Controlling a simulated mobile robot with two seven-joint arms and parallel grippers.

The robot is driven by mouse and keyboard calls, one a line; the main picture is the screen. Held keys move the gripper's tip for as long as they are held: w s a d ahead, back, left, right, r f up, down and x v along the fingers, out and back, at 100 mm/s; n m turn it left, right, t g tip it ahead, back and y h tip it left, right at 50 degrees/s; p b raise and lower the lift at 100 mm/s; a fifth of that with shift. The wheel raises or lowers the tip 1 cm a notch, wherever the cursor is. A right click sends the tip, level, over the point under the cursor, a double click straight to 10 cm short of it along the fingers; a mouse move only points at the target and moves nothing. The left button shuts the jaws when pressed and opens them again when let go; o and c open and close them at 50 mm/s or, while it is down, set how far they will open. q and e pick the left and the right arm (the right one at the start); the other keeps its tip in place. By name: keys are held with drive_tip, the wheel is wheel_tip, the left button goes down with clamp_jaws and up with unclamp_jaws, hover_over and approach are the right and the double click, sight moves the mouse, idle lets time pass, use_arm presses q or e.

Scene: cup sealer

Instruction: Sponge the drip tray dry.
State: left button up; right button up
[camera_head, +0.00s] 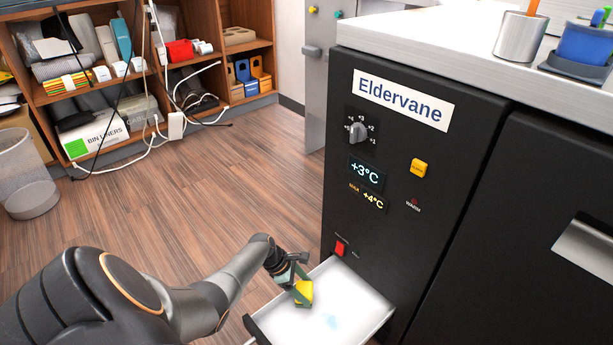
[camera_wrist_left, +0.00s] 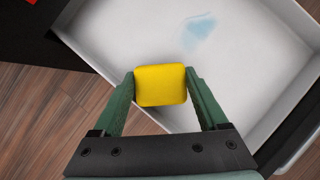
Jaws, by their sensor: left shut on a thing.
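The drip tray (camera_head: 345,290) is a white, shallow drawer pulled out at the foot of the black Eldervane unit. It also shows in the left wrist view (camera_wrist_left: 258,75). A pale blue wet patch (camera_head: 332,321) lies on its floor, and in the left wrist view the patch (camera_wrist_left: 198,31) is just beyond the sponge. My left gripper (camera_head: 300,287) is over the tray, shut on a yellow sponge (camera_wrist_left: 161,85) between its green fingers. I cannot tell whether the sponge touches the tray floor. My right gripper is not in view.
The black unit (camera_head: 400,240) rises directly behind the tray, with a dial, displays and a red switch (camera_head: 340,248). A drawer handle (camera_head: 585,250) is at the right. Open wooden floor (camera_head: 170,200) lies to the left, with a bin (camera_head: 27,175) and shelves farther back.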

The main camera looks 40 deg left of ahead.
use_arm(q)
drive_tip(key=shift+s, duration=0.1)
drive_tip(key=shift+s+d+p, duration=0.1)
drive_tip(key=shift+d+p, duration=0.4)
drive_tip(key=shift+p, duration=0.1)
drive_tip(key=shift+d+p, duration=0.6)
drive_tip(key=shift+d, duration=0.2)
drive_tip(key=shift+s+d, duration=0.1)
drive_tip(key=shift+d, duration=0.45)
drive_tip(key=shift+s+d+r+p, duration=0.1)
drive_tip(key=shift+d+p, duration=1.05)
drive_tip(key=shift+d, duration=0.2)
drive_tip(key=shift+d+p, duration=0.65)
drive_tip(key=shift+d, duration=0.75)
drive_tip(key=shift+s+d, duration=0.15)
drive_tip(key=shift+d, duration=0.5)
drive_tip(key=shift+s+d+p, duration=0.15)
drive_tip(key=shift+d+p, duration=0.8)
drive_tip(key=shift+d, duration=0.65)
drive_tip(key=shift+f, duration=0.2)
